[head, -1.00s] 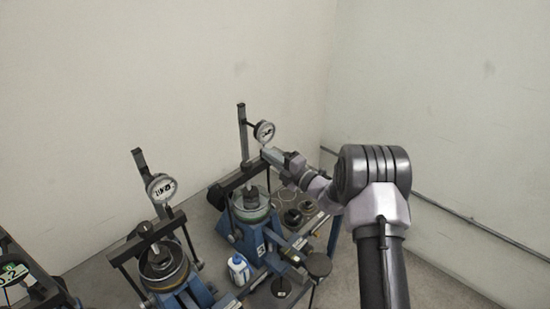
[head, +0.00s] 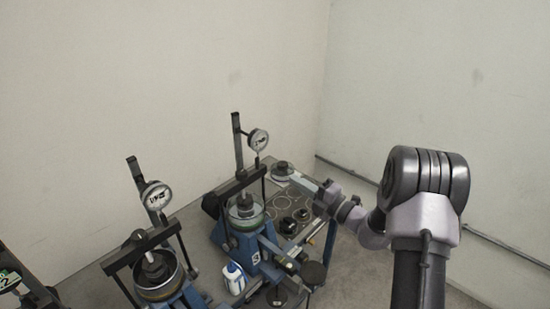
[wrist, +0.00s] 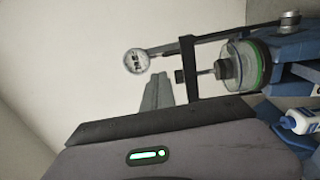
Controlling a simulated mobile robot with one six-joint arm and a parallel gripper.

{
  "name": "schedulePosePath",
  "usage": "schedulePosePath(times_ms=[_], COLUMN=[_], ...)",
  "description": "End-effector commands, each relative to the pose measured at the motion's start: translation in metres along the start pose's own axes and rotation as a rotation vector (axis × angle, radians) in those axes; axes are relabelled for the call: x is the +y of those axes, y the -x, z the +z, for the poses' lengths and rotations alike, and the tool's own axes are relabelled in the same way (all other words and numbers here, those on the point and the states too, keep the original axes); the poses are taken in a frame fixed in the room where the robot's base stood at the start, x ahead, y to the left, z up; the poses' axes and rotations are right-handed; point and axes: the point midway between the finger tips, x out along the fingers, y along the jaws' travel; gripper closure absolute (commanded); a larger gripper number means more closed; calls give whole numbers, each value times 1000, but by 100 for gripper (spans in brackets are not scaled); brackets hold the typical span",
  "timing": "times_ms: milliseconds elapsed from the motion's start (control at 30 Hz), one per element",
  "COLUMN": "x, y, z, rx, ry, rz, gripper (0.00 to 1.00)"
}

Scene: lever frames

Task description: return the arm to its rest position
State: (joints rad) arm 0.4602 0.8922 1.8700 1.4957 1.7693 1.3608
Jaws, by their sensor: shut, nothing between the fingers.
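My arm reaches in from the right side of the head view. My gripper (head: 306,183) points left, above the right part of the bench beside the right-hand blue lever frame (head: 243,240). The wrist view shows my gripper (wrist: 157,92) with its fingers together and nothing between them. A dial gauge (wrist: 137,61) and a clear round cell with a green ring (wrist: 250,66) are beyond the fingers in that view. The gripper appears apart from the frame.
A second lever frame (head: 160,268) with its own dial gauge stands to the left. A white bottle (head: 233,277) stands between the frames. Dark round weights (head: 302,214) lie on the bench's right part. Pale walls stand behind, and floor is clear at the right.

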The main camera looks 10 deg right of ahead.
Motion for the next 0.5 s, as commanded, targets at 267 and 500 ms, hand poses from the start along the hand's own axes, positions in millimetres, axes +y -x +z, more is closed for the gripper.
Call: schedulePosePath(times_ms=[267,500], x=[7,-74], y=[0,151], z=[-151,-306], rx=[482,1367], ry=[690,2139], rz=[-93,61], gripper=[100,100])
